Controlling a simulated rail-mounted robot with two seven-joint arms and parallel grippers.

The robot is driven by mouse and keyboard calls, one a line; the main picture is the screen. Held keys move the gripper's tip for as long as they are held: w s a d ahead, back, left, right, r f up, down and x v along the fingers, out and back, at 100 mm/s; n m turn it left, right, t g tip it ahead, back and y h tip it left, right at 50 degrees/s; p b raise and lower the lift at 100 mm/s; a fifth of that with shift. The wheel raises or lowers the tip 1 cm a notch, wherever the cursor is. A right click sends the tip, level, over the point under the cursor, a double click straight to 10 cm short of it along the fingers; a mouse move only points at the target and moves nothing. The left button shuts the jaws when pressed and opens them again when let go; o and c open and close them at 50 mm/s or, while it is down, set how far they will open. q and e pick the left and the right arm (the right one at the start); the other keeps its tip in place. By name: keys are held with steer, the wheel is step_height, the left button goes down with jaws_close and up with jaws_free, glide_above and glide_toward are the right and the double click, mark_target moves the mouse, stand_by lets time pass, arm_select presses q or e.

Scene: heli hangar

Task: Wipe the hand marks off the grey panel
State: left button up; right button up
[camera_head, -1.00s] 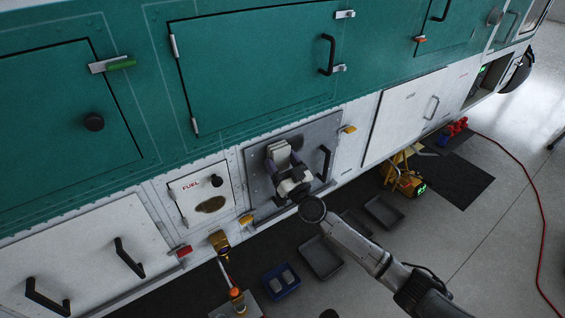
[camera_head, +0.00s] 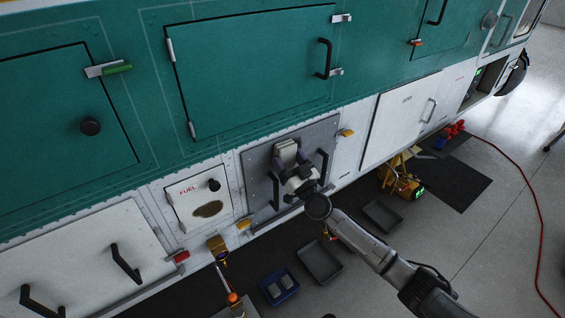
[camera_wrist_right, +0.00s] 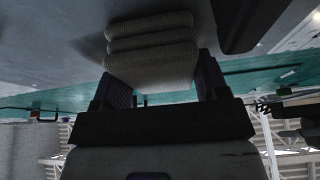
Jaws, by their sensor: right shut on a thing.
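The grey panel (camera_head: 258,164) is set in the white lower side of the helicopter, with black handles at its left and right. My right gripper (camera_head: 289,160) is in front of the panel's middle and shut on a pale folded cloth (camera_head: 286,149). In the right wrist view the ribbed, layered cloth (camera_wrist_right: 150,45) sits between the two fingers, close against the grey panel (camera_wrist_right: 60,35); whether it touches cannot be told. No hand marks can be made out, and the arm and cloth hide part of the panel. My left gripper is not in view.
Left of the panel is the fuel hatch (camera_head: 196,190) with a brown stain (camera_head: 208,209). Orange latches (camera_head: 346,133) stick out near the panel's corners. Below lie grey trays (camera_head: 320,260), a blue bin (camera_head: 279,287) and a yellow device (camera_head: 403,188). A red hose (camera_head: 530,190) crosses the floor.

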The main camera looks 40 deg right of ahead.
mark_target(304, 140)
steer(key=shift+s+d+b, duration=0.15)
steer(key=shift+d+b, duration=0.6)
steer(key=shift+d, duration=1.2)
steer(key=shift+s+d+b, duration=0.15)
steer(key=shift+d+b, duration=0.6)
steer(key=shift+d, duration=1.55)
